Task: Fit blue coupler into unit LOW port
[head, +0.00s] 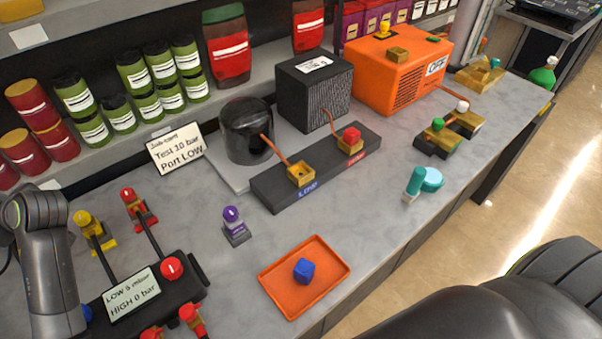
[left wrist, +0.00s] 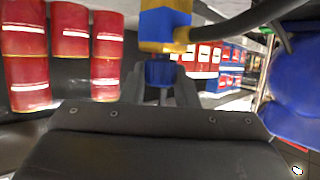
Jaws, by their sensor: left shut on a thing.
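In the left wrist view my left gripper (left wrist: 160,88) is shut on a blue piece (left wrist: 158,70), which looks like the blue coupler. Just beyond it is a blue block with a gold-coloured fitting (left wrist: 163,47); I cannot tell whether the coupler touches or enters it. In the head view the black unit (head: 190,290) stands at lower left, with a card (head: 131,293) reading LOW and HIGH. A bit of blue (head: 86,313) shows at its left side, beside my left arm. My left gripper's fingers are hidden there. My right gripper is not in view.
An orange tray (head: 270,290) with a blue cube (head: 304,270) lies at the front. A purple-topped piece (head: 234,225) stands nearby. A dark bar (head: 275,190) with two brass ports lies behind, before a black pump (head: 246,130). A dark hose (left wrist: 235,22) crosses the wrist view.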

